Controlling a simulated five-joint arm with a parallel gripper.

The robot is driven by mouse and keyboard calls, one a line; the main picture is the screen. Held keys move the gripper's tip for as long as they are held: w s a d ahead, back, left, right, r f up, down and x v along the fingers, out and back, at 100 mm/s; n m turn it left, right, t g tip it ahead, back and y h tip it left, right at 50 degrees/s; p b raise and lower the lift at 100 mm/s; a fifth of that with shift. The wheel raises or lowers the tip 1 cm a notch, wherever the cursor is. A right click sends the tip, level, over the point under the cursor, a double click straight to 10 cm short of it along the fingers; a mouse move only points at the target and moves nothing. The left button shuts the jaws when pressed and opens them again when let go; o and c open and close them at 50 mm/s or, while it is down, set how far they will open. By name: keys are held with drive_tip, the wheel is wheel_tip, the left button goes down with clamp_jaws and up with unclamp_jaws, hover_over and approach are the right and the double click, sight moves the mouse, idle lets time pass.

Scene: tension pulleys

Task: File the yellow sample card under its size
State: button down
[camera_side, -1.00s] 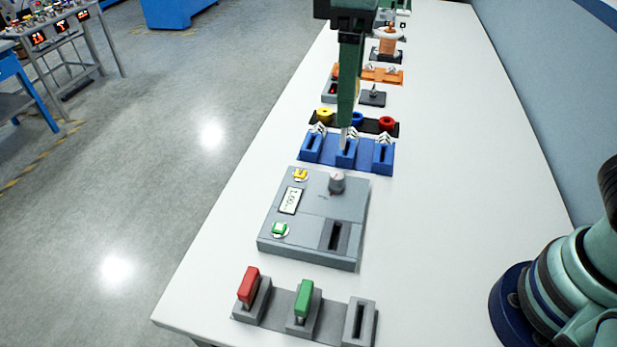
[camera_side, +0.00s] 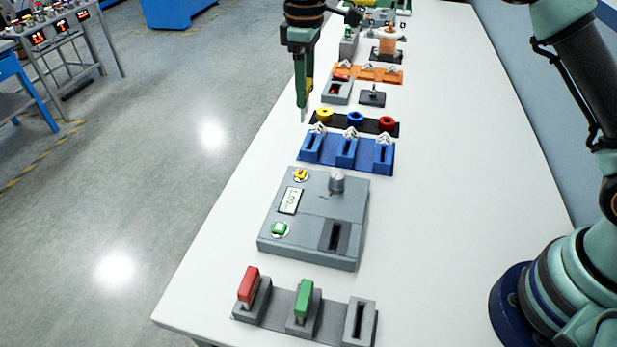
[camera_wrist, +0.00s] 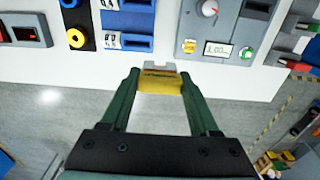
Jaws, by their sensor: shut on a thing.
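My gripper (camera_side: 301,100) hangs over the table's left edge, beside and left of the blue rack (camera_side: 346,154). In the wrist view its two green fingers (camera_wrist: 158,85) are shut on the yellow sample card (camera_wrist: 157,81), which has a pale end pointing away from my gripper. In the side view the fingers mostly hide the card; a pale tip shows below them. The blue rack has three slotted holders, which look empty, with small white labels that I cannot read for sure. The rack shows partly at the top of the wrist view (camera_wrist: 137,24).
A grey device (camera_side: 314,215) with a knob, display and slot stands nearer. In front, a grey rack (camera_side: 306,313) holds a red card (camera_side: 248,285) and a green card (camera_side: 304,299); its right slot is empty. A black strip (camera_side: 373,126) with yellow, blue and red rings lies behind the blue rack.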

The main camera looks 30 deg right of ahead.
drive_tip(key=w+d+f, duration=0.3)
drive_tip(key=f, duration=0.6)
drive_tip(key=shift+w+d+f, duration=0.2)
drive_tip(key=shift+w+d, duration=0.15)
drive_tip(key=shift+f, duration=2.15)
idle(2.1)
drive_tip(key=shift+c, duration=0.2)
unclamp_jaws()
drive_tip(key=shift+o, duration=0.2)
wheel_tip(320, 180, up, 8)
idle(1.0)
idle(0.3)
